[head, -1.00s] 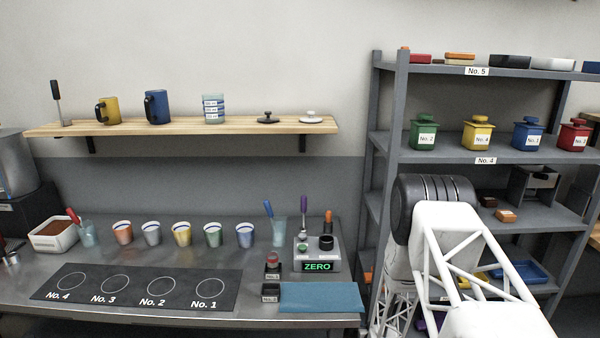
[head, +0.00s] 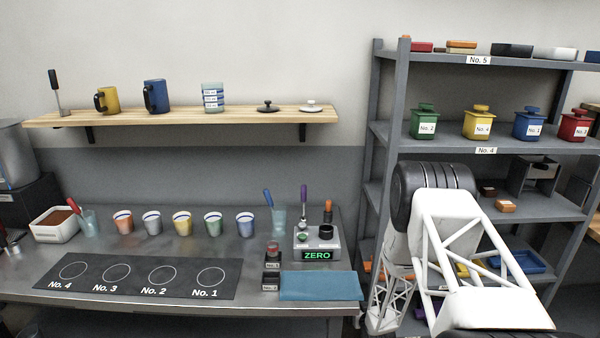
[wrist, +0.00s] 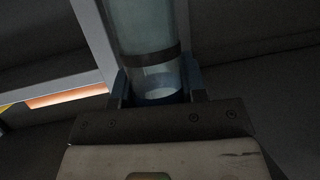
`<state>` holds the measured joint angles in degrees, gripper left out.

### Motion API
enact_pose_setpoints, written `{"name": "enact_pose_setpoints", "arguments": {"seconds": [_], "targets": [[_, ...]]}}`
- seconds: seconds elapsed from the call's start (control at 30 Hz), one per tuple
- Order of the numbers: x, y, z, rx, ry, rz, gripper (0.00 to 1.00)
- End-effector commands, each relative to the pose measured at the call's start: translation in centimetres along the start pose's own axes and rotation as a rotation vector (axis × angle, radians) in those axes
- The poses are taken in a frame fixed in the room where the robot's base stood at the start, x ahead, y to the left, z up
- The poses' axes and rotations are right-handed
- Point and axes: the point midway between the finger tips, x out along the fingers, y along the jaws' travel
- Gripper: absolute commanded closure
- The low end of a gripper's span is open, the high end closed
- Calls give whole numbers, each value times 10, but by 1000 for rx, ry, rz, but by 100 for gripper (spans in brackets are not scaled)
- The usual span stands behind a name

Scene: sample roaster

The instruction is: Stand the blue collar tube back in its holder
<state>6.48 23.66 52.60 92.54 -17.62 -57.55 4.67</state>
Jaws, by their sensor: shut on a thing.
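My gripper (wrist: 158,90) shows in the wrist view, shut on a clear, bluish tube (wrist: 143,28). The tube runs up out of the top of the picture, and a dark band circles it just above the fingers. The band's colour is too dim to tell as blue. The tube's far end is out of view. In the head view my arm reaches down at the lower right in front of the shelf rack, and the gripper and tube are out of that picture. I cannot pick out the tube's holder in either view.
The grey shelf rack (head: 384,150) stands at the right with coloured canisters and trays. A steel counter (head: 150,255) at the left carries cups, a scale (head: 316,247) and a blue cloth (head: 320,286). In the wrist view a pale rail (wrist: 92,40) runs close left of the tube.

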Motion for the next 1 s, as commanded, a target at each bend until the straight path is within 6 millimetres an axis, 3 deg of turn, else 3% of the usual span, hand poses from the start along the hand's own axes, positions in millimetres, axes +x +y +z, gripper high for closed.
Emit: {"name": "enact_pose_setpoints", "arguments": {"seconds": [0.43,1.0], "targets": [[33,-31,-50,-112,-7,-255,90],[38,-38,-59,-144,-16,-311,90]]}}
